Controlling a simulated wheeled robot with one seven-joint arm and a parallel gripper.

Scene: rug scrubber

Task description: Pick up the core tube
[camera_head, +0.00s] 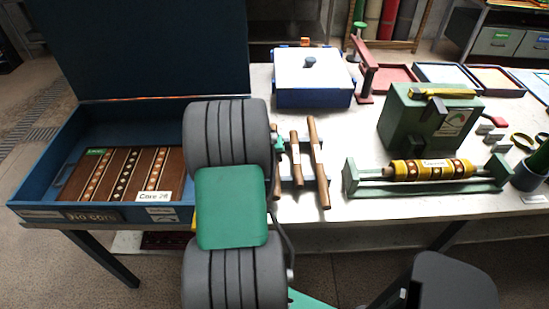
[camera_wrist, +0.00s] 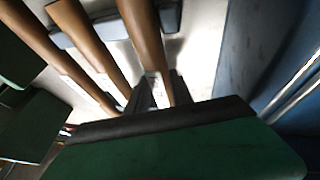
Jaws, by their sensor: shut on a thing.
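Three brown core tubes lie side by side on a small grey-blue rack on the table: the right tube (camera_head: 318,165), the middle tube (camera_head: 296,158) and the left tube (camera_head: 276,180), which is partly hidden by my arm. In the wrist view my gripper (camera_wrist: 160,90) is shut on the tube at the right (camera_wrist: 142,35), near its pale-labelled end; this appears to be the left one in the head view. Two other tubes (camera_wrist: 88,40) lie to its left. My arm hides the gripper in the head view. I cannot tell whether the held tube is clear of the rack.
An open blue case (camera_head: 45,185) with a patterned brown board (camera_head: 118,172) stands left. A white-lidded blue box (camera_head: 312,75) is behind the tubes. A green box (camera_head: 428,115) and a green stand with a yellow roller (camera_head: 432,170) are right. Table front is clear.

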